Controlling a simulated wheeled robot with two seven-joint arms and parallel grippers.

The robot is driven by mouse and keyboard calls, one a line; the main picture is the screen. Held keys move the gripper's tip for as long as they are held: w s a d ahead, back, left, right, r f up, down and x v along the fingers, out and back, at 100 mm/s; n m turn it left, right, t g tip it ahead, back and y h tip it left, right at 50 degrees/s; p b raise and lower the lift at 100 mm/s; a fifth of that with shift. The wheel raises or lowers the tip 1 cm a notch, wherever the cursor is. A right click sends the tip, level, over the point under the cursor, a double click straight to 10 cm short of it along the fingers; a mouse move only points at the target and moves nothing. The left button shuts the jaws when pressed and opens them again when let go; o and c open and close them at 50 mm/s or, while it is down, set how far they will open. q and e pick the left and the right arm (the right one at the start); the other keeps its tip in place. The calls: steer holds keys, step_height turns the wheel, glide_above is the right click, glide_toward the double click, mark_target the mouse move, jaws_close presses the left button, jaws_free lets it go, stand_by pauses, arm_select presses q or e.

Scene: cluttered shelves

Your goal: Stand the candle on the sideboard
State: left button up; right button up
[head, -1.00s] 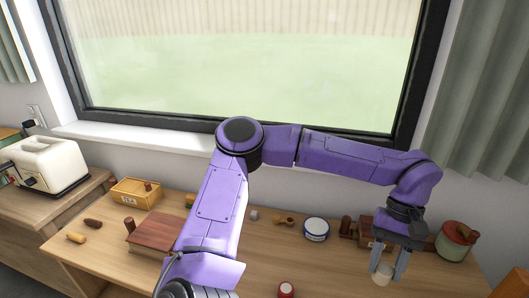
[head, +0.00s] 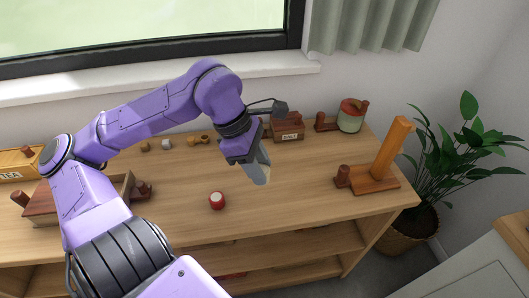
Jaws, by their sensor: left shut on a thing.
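My left gripper (head: 258,173) is near the middle of the head view, above the wooden shelf unit's top. It is shut on a small cream piece, which looks like the candle (head: 263,170). The fingers hide most of it, so I cannot tell its full shape or tilt. A white-fronted cabinet with a wooden top (head: 518,232), possibly the sideboard, shows only in part at the bottom right corner. My right gripper is not in view.
A red-and-white round tin (head: 217,201) stands near the gripper. An orange upright post on a wooden base (head: 375,179) rises at the right. A salt box (head: 287,127) and a lidded jar (head: 352,115) stand behind. A potted plant (head: 463,150) stands between the furniture pieces.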

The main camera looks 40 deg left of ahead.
arm_select(q)
steer(key=w+f, duration=0.2)
steer(key=w, duration=0.1)
steer(key=w+a+f, duration=0.1)
steer(key=w+f, duration=0.2)
steer(key=w+a+f, duration=0.1)
steer(key=w+f, duration=0.2)
steer(key=w, duration=0.1)
steer(key=shift+a+f, duration=0.1)
steer(key=shift+a, duration=0.15)
steer(key=f, duration=0.2)
steer(key=shift+w+f, duration=0.2)
steer(key=shift+f, duration=0.45)
steer(key=shift+f, duration=0.15)
steer(key=o, duration=1)
steer(key=shift+o, duration=0.2)
steer(key=p+v, duration=0.1)
steer(key=v, duration=1.1)
steer(key=shift+r, duration=0.2)
